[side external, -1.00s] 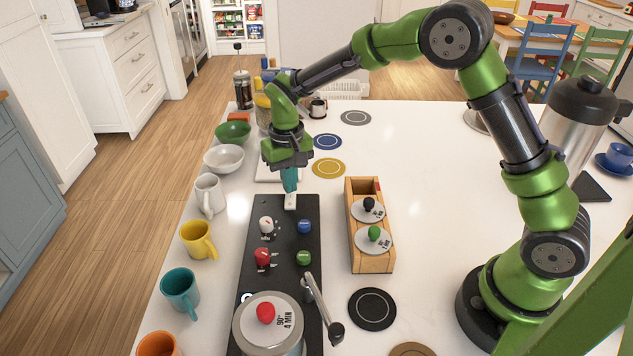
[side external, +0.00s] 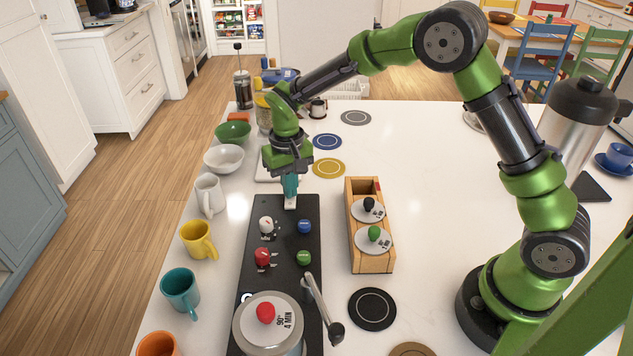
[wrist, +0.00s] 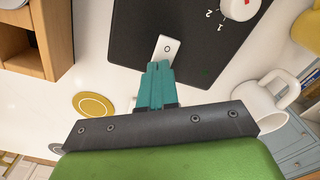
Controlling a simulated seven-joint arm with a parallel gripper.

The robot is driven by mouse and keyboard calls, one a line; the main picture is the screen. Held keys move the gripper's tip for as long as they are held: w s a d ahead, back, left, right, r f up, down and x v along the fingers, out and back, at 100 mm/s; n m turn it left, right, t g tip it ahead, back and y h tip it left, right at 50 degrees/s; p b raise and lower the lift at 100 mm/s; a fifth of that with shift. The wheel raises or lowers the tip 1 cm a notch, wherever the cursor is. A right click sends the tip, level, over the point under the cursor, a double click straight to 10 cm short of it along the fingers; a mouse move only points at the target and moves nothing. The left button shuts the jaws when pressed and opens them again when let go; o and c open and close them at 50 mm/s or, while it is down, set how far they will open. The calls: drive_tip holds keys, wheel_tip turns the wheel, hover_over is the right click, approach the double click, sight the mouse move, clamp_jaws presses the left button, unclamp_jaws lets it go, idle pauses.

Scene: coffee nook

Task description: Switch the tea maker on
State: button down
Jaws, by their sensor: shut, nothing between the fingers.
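The tea maker is a black panel (side external: 278,290) on the white counter, with white, blue, red and green knobs and a lidded metal pot (side external: 268,335) at its near end. A white rocker switch (wrist: 167,48) marked with a circle sits at the panel's far edge. My gripper (side external: 290,203) points down over that edge, its teal fingers closed together and empty. In the wrist view the fingertips (wrist: 160,68) are at the lower end of the switch, partly covering it. I cannot tell whether they touch it.
A wooden box (side external: 372,262) with two round lids stands right of the panel. Mugs, including a yellow mug (side external: 198,240) and a white mug (side external: 209,195), line the left edge. A yellow coaster (side external: 329,168) lies beyond the box.

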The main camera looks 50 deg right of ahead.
drive_tip(key=shift+r, duration=3.5)
drive_tip(key=shift+f, duration=0.2)
drive_tip(key=s+d+r+t, duration=0.1)
drive_tip(key=s+r+t, duration=0.1)
drive_tip(key=s+r, duration=0.2)
drive_tip(key=s+d+r+t+y, duration=0.1)
drive_tip(key=s+r, duration=0.3)
drive_tip(key=s, duration=0.7)
drive_tip(key=s+d+r+m+t+y, duration=0.1)
drive_tip(key=s+d+r+t, duration=0.2)
drive_tip(key=s, duration=0.5)
drive_tip(key=shift+s+r+t, duration=0.15)
drive_tip(key=shift+r+t, duration=0.45)
drive_tip(key=shift+r, duration=0.2)
